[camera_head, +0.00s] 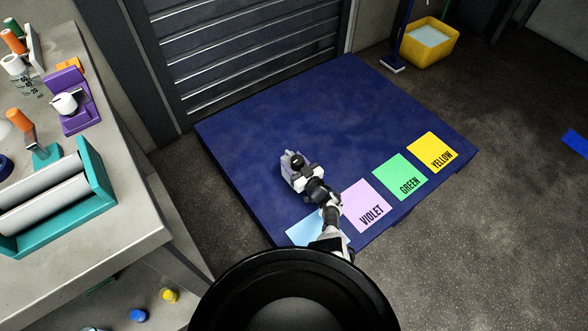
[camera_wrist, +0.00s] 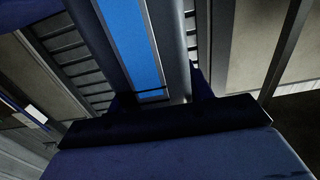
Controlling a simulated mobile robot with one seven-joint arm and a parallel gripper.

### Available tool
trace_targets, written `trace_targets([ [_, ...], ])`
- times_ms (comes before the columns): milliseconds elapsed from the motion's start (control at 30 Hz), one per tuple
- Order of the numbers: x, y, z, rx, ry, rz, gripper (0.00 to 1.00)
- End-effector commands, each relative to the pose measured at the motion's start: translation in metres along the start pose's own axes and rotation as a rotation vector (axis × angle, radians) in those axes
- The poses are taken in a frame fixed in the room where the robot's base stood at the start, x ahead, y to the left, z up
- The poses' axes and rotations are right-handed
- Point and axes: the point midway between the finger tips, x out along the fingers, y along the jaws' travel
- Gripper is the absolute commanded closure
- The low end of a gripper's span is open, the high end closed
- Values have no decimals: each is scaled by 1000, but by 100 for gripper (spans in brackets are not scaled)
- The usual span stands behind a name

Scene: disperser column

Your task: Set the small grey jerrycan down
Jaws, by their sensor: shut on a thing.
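The small grey jerrycan (camera_head: 289,164) shows in the head view at the end of my arm, over the left middle part of a dark blue platform (camera_head: 290,110). My gripper (camera_head: 297,168) is shut on it. My gripper and wrist cover part of the jerrycan, so I cannot tell whether its base touches the platform. The wrist view is dark and close; a bright blue strip (camera_wrist: 130,45) and dark surfaces fill it, and I cannot make out the jerrycan clearly there.
Violet (camera_head: 366,204), green (camera_head: 402,176) and yellow (camera_head: 433,152) cards lie along the platform's front right edge. A light blue card (camera_head: 302,232) is partly hidden by my arm. The platform's back half is bare. A cluttered workbench (camera_head: 130,215) stands left; a yellow bucket (camera_head: 428,42) stands behind.

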Motion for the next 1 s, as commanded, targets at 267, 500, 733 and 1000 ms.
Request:
trace_targets([
  [267,1,1,24,0,5,0,100],
  [500,1,1,24,0,4,0,100],
  [733,0,0,28,0,1,0,34],
  [1000,0,0,28,0,1,0,27],
])
